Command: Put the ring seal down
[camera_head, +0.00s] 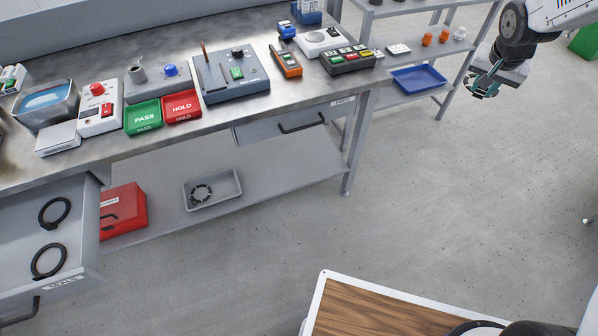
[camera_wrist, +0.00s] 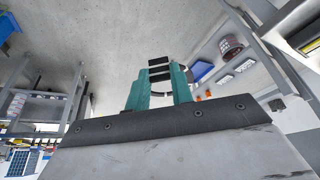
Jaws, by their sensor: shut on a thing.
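My gripper (camera_head: 484,86) hangs at the upper right in the head view, over the floor and to the right of the bench. In the wrist view my gripper (camera_wrist: 160,72) has its teal fingers close together. A thin dark curved part of the ring seal (camera_wrist: 166,94) shows between them; most of it is hidden. Two black ring seals (camera_head: 54,212) (camera_head: 48,261) lie apart in the open drawer (camera_head: 84,283) at the left, whose front label reads SEALS.
The metal bench (camera_head: 308,98) carries a green PASS tray (camera_head: 143,117), a red HOLD tray (camera_head: 182,106) and test devices. A grey bin (camera_head: 226,186) with a dark part and a red box (camera_head: 123,212) are on its lower shelf. A blue tray (camera_head: 419,78) sits on the rack. Middle floor is clear.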

